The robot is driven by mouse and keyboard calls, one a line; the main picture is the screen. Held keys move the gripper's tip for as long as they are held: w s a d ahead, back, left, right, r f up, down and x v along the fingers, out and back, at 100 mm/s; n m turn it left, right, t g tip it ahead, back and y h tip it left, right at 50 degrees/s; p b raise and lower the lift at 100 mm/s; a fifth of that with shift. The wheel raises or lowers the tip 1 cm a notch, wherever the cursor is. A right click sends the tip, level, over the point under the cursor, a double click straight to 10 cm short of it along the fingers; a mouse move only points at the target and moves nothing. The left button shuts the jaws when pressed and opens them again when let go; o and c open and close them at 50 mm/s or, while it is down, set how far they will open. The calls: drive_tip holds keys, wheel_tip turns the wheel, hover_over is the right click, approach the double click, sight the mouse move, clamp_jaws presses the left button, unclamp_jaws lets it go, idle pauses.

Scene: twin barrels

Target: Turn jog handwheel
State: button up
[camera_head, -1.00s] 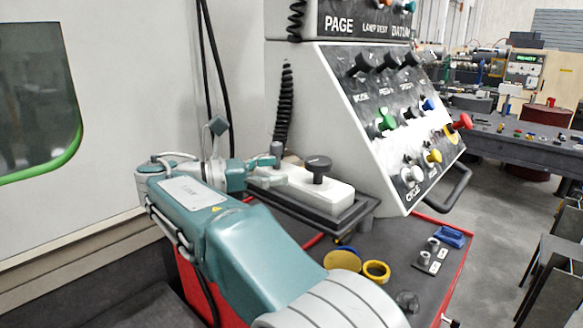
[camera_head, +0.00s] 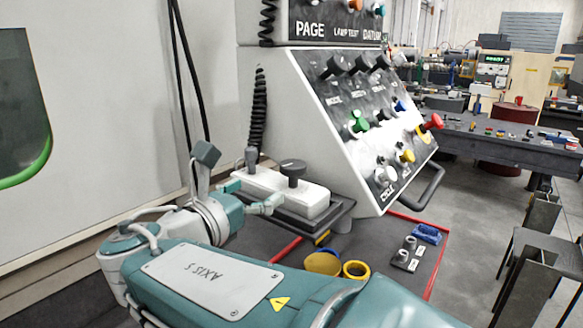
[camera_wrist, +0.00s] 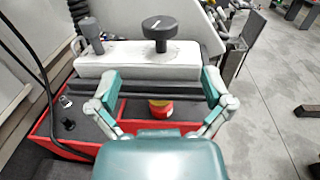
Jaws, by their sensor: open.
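The jog handwheel (camera_head: 293,168) is a black round knob on a short stem. It stands on a white pendant box (camera_head: 270,190) that lies on a dark tray. In the wrist view the handwheel (camera_wrist: 160,28) is ahead, between and beyond the two fingers. My gripper (camera_head: 252,195) is open and empty at the near side of the box. In the wrist view my gripper's fingers (camera_wrist: 160,85) are spread wide at the box's near edge, apart from the handwheel. Whether a fingertip touches the box I cannot tell.
A second, smaller black knob (camera_wrist: 91,30) stands left of the handwheel. The sloped control panel (camera_head: 365,125) rises behind and right of the box. Yellow rings (camera_head: 356,270) and a blue item (camera_head: 427,233) lie on the red-edged cart top. Black cables hang at the left.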

sight(285, 172)
drive_tip(key=x, duration=1.1)
drive_tip(key=shift+a, duration=0.1)
drive_tip(key=shift+c, duration=0.3)
drive_tip(key=c, duration=1)
